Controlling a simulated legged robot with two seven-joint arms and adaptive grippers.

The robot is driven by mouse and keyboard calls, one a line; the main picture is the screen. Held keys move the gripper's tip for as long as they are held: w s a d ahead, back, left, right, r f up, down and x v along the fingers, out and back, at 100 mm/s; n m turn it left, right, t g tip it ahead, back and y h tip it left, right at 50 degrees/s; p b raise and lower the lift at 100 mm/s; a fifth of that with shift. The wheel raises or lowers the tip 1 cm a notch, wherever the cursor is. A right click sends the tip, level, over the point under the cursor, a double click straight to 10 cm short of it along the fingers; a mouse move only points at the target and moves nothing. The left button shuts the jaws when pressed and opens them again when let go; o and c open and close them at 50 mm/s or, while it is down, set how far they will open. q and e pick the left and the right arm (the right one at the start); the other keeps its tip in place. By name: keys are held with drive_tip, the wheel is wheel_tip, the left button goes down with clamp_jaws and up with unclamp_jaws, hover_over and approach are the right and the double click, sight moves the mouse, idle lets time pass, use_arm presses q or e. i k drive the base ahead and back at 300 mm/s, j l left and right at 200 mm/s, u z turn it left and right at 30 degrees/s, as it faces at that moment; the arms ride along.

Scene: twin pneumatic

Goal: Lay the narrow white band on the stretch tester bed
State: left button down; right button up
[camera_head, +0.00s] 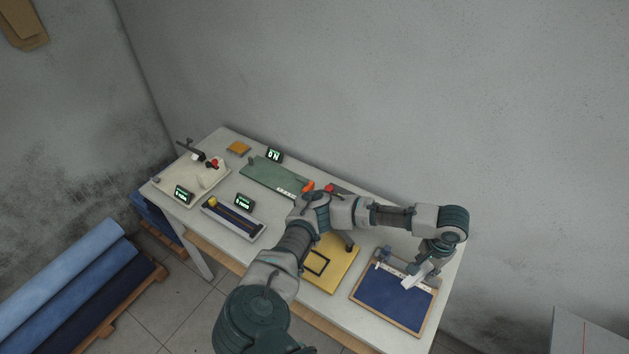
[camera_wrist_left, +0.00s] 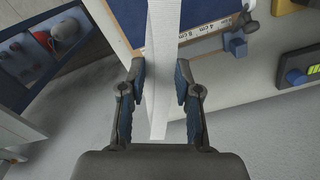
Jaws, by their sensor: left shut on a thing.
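My left gripper (camera_head: 419,272) is over the blue ruled board (camera_head: 388,304) at the right end of the table. In the left wrist view the gripper (camera_wrist_left: 163,85) is shut on a narrow white band (camera_wrist_left: 163,40). The band runs straight between the fingers and over the blue board, past its printed cm scale (camera_wrist_left: 207,28). In the head view a short piece of the white band (camera_head: 411,281) shows below the fingers. A long green bed (camera_head: 272,176) beside a display reading N (camera_head: 275,154) looks like the stretch tester. My right gripper is not in view.
My left arm crosses in front of the yellow board (camera_head: 334,276) and hides part of the table. A dark-troughed device (camera_head: 233,218) and a white-based device with a red part (camera_head: 194,178) stand left.

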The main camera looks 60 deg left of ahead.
sight(274, 175)
drive_tip(key=l+u, duration=0.1)
drive_tip(key=u, duration=0.8)
drive_tip(key=l+u, duration=0.1)
drive_tip(key=u, duration=0.4)
drive_tip(key=k+u, duration=0.1)
drive_tip(key=u, duration=0.35)
drive_tip(key=l+u, duration=0.1)
drive_tip(key=u, duration=0.35)
drive_tip(key=k, duration=0.05)
